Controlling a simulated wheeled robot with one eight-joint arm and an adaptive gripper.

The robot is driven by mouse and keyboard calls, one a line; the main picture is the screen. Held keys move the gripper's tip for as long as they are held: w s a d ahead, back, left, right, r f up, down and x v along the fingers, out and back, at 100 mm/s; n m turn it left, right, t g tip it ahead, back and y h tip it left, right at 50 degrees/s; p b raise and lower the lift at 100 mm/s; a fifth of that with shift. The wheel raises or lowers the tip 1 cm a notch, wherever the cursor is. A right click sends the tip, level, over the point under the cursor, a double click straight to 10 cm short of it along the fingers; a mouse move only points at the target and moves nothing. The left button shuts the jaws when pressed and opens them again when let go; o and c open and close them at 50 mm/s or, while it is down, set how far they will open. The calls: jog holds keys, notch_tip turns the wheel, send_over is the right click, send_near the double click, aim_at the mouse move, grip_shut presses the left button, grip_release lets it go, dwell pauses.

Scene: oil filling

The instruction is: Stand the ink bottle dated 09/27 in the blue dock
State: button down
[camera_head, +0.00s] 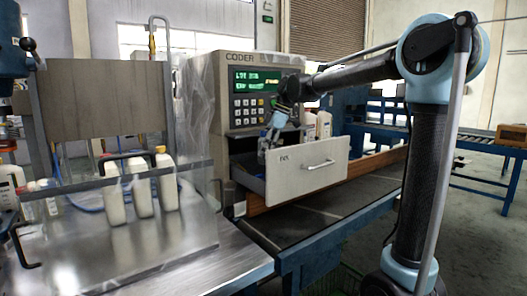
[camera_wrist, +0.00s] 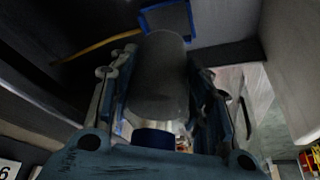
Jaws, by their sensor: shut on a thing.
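My gripper (camera_wrist: 161,62) is shut on a grey cylindrical bottle (camera_wrist: 158,85) with a blue cap (camera_wrist: 153,138), with one finger on either side. No date is readable on the bottle. The blue dock shows as a blue square outline (camera_wrist: 192,20) beyond the bottle's far end in the wrist view. The bottle overlaps it there, and I cannot tell whether they touch. In the head view my gripper (camera_head: 270,134) reaches down into the open drawer (camera_head: 308,170) of the coder. The drawer's front panel hides its floor and the dock.
The coder (camera_head: 252,85) stands above the drawer with a lit green display. White bottles (camera_head: 324,124) stand behind the drawer on the right. Several white bottles (camera_head: 140,187) stand behind a clear panel at left. A yellow tube (camera_wrist: 95,46) runs across the drawer's dark interior.

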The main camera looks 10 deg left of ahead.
jog(key=shift+s+a, duration=0.3)
jog(key=shift+a, duration=0.05)
jog(key=shift+a+f, duration=0.1)
jog(key=shift+f, duration=3.65)
jog(key=shift+s, duration=0.1)
jog(key=shift+r, duration=0.1)
jog(key=c, duration=0.8)
grip_release()
jog(key=shift+o, duration=0.2)
